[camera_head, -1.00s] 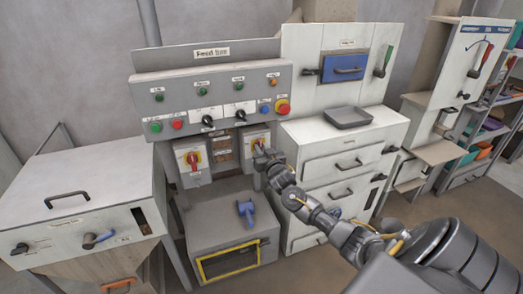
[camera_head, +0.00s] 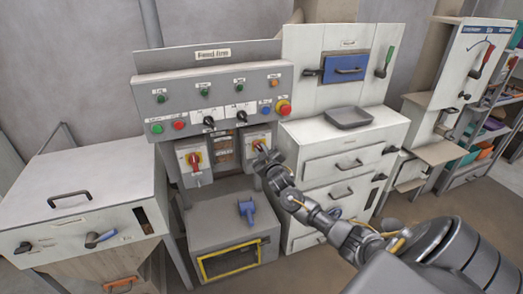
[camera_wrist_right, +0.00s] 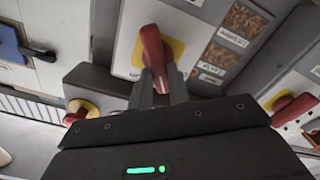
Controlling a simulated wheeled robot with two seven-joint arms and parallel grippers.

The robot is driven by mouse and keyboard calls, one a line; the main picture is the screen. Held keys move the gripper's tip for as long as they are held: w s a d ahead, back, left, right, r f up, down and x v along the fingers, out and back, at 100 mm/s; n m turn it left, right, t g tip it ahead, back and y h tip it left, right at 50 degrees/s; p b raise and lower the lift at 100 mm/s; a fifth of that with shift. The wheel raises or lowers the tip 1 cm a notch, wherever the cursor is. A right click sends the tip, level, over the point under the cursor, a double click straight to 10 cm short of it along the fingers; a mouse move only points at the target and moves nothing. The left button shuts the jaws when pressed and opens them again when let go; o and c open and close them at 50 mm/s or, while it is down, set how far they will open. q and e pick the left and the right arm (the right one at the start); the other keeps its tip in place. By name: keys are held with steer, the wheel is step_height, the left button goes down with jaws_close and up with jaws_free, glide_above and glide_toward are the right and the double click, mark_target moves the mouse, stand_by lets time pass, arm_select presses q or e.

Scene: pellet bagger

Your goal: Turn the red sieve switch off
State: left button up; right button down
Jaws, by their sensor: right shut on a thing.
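Two red rotary switches with yellow plates sit on pale boxes below the grey control panel. The left red switch (camera_head: 195,160) is clear of my arm, its handle about upright. My right gripper (camera_head: 262,157) is at the right red switch (camera_head: 257,144), partly covering it. In the right wrist view, the fingers (camera_wrist_right: 163,88) are shut on the red handle (camera_wrist_right: 152,45) of that switch, in front of its yellow plate. The other red switch (camera_wrist_right: 292,106) also shows there at the right edge. I cannot read which label says sieve. My left gripper is not in view.
The control panel (camera_head: 222,97) above carries buttons, black knobs and a red emergency button (camera_head: 284,107). Pellet windows (camera_head: 224,146) lie between the two switches. A white drawer cabinet (camera_head: 318,146) with a grey tray (camera_head: 348,118) stands close on the right.

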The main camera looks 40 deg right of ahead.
steer(key=n, duration=0.5)
steer(key=shift+a+f+n+p, duration=0.15)
steer(key=shift+a+n+p, duration=0.05)
steer(key=shift+n+p, duration=0.15)
steer(key=n, duration=0.5)
steer(key=shift+w+a+f+p, duration=0.1)
steer(key=shift+f+p, duration=0.15)
steer(key=shift+p, duration=0.15)
steer(key=shift+n, duration=0.35)
steer(key=c, duration=1.3)
jaws_free()
steer(key=shift+f, duration=0.1)
steer(key=b+v, duration=0.2)
steer(key=v, duration=0.8)
steer(key=shift+s+a, duration=0.15)
steer(key=shift+s, duration=0.2)
